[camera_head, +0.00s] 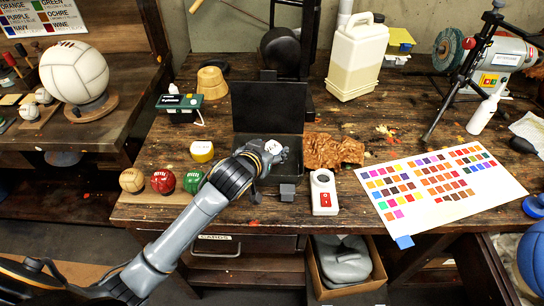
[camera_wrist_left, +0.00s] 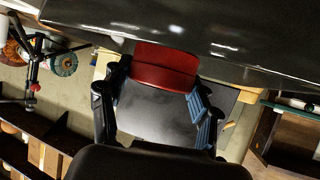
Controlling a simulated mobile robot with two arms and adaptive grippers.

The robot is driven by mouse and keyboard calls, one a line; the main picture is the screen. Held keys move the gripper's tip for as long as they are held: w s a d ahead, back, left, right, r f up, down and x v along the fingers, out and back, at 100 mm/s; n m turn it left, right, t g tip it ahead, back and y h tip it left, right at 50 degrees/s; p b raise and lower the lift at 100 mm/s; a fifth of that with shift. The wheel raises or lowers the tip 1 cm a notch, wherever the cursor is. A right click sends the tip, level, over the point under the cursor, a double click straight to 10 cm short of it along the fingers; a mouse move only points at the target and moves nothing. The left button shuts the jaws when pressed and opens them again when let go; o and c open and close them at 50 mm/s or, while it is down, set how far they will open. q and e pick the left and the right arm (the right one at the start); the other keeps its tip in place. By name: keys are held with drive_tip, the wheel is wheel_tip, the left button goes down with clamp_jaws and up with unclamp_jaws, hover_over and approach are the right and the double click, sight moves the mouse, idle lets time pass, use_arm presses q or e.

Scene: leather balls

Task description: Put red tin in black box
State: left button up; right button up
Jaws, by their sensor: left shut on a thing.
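The black box (camera_head: 268,106) stands open on the workbench in the head view, with its lid upright at the back. My left gripper (camera_head: 273,156) is over the left front part of the box's lower half and hides some of it. In the left wrist view, the red tin (camera_wrist_left: 166,66) sits between the fingertips of my left gripper (camera_wrist_left: 160,88), which is shut on it. A large dark surface lies just beyond the tin there. My right gripper is not in view.
Three small balls (camera_head: 162,182) stand at the left front of the bench. A grey block (camera_head: 287,192) and a white device (camera_head: 323,192) are in front of the box. Brown leather (camera_head: 333,151) lies to its right, near a colour chart (camera_head: 441,188). A white jug (camera_head: 356,58) stands behind.

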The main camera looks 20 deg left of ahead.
use_arm(q)
drive_tip(key=shift+w+f, duration=0.2)
drive_tip(key=f, duration=0.3)
drive_tip(key=shift+w+d+f, duration=0.15)
drive_tip(key=shift+d+f, duration=0.05)
drive_tip(key=shift+f, duration=0.05)
